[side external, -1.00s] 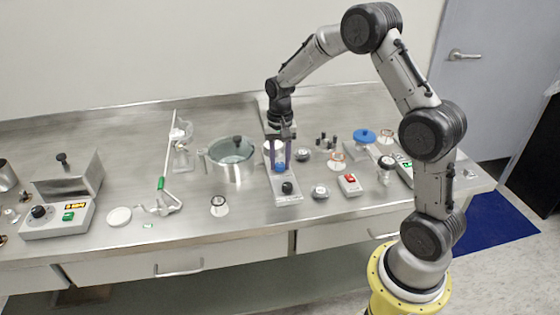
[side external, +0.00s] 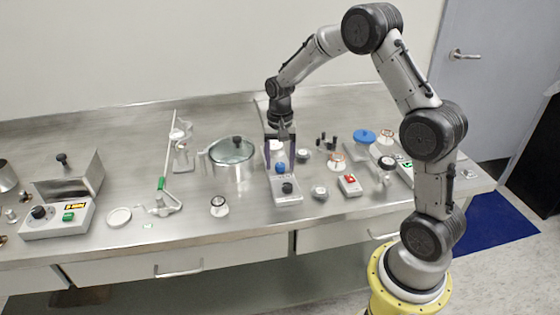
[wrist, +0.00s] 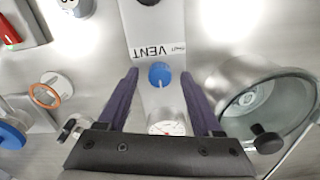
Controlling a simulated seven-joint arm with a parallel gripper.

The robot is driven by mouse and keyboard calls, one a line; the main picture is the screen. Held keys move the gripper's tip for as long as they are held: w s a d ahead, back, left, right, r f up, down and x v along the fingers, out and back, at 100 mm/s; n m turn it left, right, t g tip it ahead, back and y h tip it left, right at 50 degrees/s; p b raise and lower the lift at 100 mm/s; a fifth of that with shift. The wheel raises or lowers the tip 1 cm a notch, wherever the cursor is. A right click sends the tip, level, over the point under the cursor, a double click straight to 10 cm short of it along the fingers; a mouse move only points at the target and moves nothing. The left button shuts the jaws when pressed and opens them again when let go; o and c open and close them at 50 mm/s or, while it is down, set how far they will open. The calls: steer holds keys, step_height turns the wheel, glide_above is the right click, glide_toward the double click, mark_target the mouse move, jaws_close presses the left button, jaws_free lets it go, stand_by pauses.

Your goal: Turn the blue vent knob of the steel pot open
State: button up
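The blue vent knob (side external: 281,168) stands on a light vent unit right of the steel pot (side external: 231,168). In the wrist view the blue knob (wrist: 159,74) lies midway between my two finger tips, with a "VENT" label (wrist: 150,50) beside it. My gripper (side external: 281,152) is open, with its fingers pointing down just above the knob and apart from it. In the wrist view my gripper (wrist: 159,76) has a clear gap on each side of the knob. The pot also shows in the wrist view (wrist: 236,78). I cannot tell the knob's turned position.
A round gauge (wrist: 165,122) sits close behind the knob, between my fingers. A black knob (side external: 287,188) is at the unit's front. The front left bench has free room.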

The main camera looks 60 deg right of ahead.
mark_target(280, 164)
step_height(280, 164, up, 14)
stand_by(0.6)
steer(key=shift+f, duration=0.1)
